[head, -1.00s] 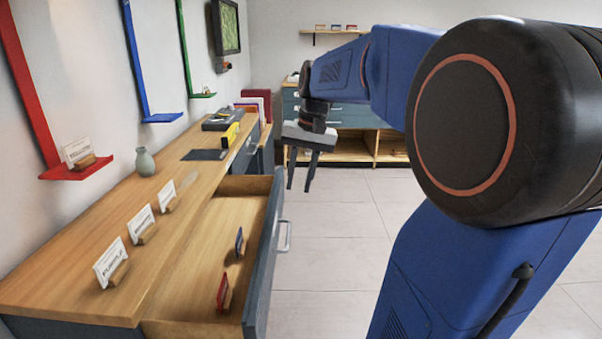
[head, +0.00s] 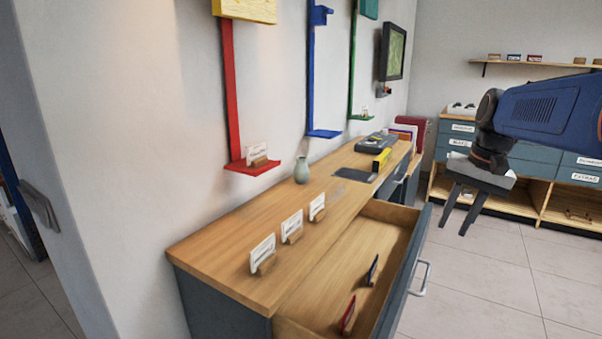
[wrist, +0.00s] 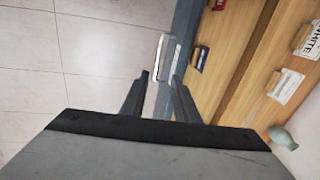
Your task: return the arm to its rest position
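My gripper (head: 461,209) hangs in the air over the floor at the right in the head view, fingers pointing down, beyond the open drawer's front. Its two dark fingers stand apart with nothing between them. In the wrist view my gripper (wrist: 161,80) also shows open and empty. The drawer's handle (wrist: 165,55) shows past the fingertips there, apart from them as far as I can tell. My blue arm reaches in from the right edge of the head view.
The open drawer (head: 355,262) juts out from the wooden counter (head: 215,250) and holds a red and a blue card holder. White cards and a vase (head: 301,169) stand on the counter. Shelved cabinets (head: 540,165) line the back. Floor (head: 490,290) is clear at right.

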